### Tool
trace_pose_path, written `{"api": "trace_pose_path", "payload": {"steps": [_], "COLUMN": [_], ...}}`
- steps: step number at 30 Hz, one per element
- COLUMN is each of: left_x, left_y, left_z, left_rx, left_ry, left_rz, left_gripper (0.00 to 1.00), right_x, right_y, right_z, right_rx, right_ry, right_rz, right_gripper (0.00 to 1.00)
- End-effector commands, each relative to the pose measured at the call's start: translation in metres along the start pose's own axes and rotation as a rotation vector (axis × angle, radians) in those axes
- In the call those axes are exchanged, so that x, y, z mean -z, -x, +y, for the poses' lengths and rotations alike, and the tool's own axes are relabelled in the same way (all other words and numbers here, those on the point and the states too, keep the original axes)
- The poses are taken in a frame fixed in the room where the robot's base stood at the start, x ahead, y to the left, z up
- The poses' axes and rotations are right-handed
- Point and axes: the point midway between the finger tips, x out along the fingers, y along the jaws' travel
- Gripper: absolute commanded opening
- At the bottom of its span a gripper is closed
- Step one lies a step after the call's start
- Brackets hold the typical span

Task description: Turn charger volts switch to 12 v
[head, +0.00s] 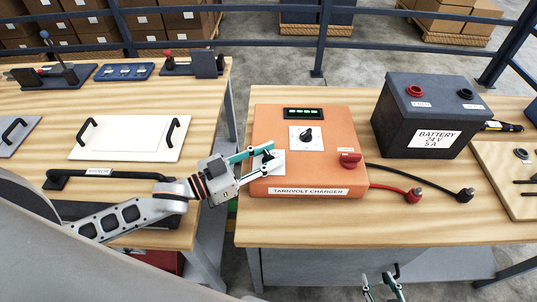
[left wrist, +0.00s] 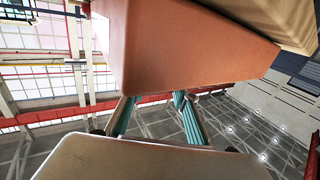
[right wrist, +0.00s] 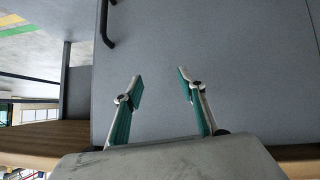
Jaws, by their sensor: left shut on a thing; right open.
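The orange charger (head: 330,125), labelled "TARNVOLT CHARGER", lies on the right-hand wooden bench. A black rotary knob (head: 308,134) sits on a white plate in its upper middle. Another dark knob (head: 268,155) sits on a white plate at its lower left, mostly hidden by my left gripper (head: 262,158). The left gripper is shut on this lower-left knob, coming in from the left. Small markings are too small to read. In the left wrist view the charger's orange side (left wrist: 190,50) fills the top. My right gripper (right wrist: 160,85) is open and empty, low before the bench's grey front.
A red knob (head: 350,159) is at the charger's right. Red and black leads with clamps (head: 414,195) lie to its right. A dark battery (head: 425,110), apparently labelled 24 V, stands beyond them. A left-hand bench (head: 215,90) carries panels with handles.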

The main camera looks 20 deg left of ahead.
Motion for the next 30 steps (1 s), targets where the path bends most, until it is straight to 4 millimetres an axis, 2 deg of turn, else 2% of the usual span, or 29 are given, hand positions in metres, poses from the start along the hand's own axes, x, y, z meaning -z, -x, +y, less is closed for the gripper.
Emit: {"api": "trace_pose_path", "payload": {"steps": [6,7,9,22,26,30], "left_x": [0.004,0.004,0.004,0.0,-0.001,-0.001], "left_y": [-0.001,-0.001,-0.001,0.005,0.02,0.043], "left_z": [-0.001,-0.001,-0.001,0.0,0.0,0.0], "left_rx": [0.0,0.0,-0.001,0.0,0.0,0.0], "left_ry": [-0.002,-0.002,-0.002,0.0,0.001,0.002], "left_rz": [0.007,0.007,0.007,0.001,-0.001,-0.003], "left_gripper": [0.07,0.31,0.46,0.46,0.46,0.46], "right_x": [0.0,0.0,0.0,-0.001,-0.001,0.0], "right_y": [0.0,0.0,0.0,0.0,0.0,0.0], "right_z": [0.0,0.0,-0.001,-0.005,-0.005,-0.004], "right_rx": [-0.001,-0.001,-0.001,0.004,0.003,0.002], "right_ry": [-0.002,-0.002,-0.004,-0.011,-0.01,-0.009], "right_rz": [0.0,0.0,0.0,-0.004,-0.002,-0.001], "right_gripper": [0.4,0.4,0.4,0.4,0.4,0.4]}}
